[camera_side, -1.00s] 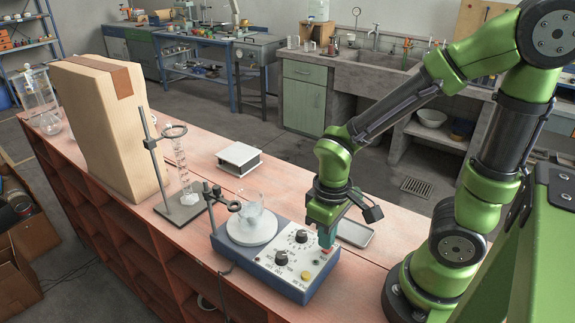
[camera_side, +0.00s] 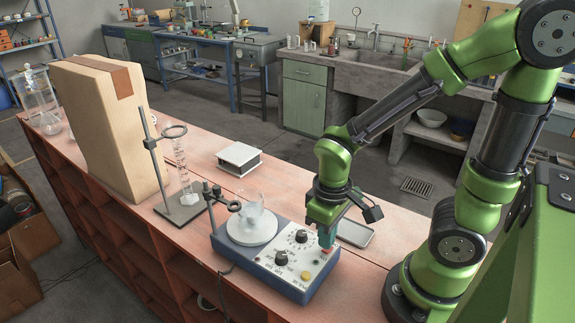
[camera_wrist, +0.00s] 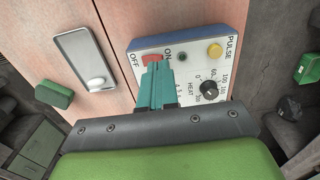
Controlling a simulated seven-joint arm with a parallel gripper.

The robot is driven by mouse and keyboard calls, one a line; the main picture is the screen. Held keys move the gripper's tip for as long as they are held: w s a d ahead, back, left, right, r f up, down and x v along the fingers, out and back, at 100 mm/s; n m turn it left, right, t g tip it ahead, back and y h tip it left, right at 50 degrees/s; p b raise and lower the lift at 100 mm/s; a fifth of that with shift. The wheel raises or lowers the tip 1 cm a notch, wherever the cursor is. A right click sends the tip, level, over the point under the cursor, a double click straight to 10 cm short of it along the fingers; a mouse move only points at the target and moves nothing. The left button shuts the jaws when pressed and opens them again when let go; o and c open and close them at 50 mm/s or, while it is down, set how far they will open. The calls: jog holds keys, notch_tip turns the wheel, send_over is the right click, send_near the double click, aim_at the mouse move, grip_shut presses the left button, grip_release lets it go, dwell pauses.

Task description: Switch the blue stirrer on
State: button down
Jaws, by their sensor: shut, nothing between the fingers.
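The blue stirrer (camera_side: 228,248) sits on the bench with a glass beaker (camera_side: 251,217) on its round white plate (camera_side: 240,232). Its panel has two black knobs, a yellow PULSE button (camera_wrist: 215,50), and a red switch (camera_wrist: 152,58) between the labels OFF and ON. A small dark green round light or button (camera_wrist: 182,57) is beside the red switch. My gripper (camera_side: 326,243) is shut and empty, pointing down at the red switch. In the wrist view its teal fingertips (camera_wrist: 158,68) overlap the switch's lower edge; I cannot tell whether they touch it.
A small white stand (camera_side: 240,158) is behind the stirrer. A grey tray (camera_wrist: 82,65) lies beside the stirrer, holding a small white object.

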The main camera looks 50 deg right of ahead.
dwell(0.3)
notch_tip(320, 180, up, 7)
dwell(0.8)
notch_tip(320, 180, up, 9)
jog(key=m+t+y, duration=0.2)
jog(key=m+t, duration=0.2)
jog(key=t, duration=0.3)
send_over(324, 251)
jog(key=w, duration=0.2)
jog(key=shift+d, duration=0.35)
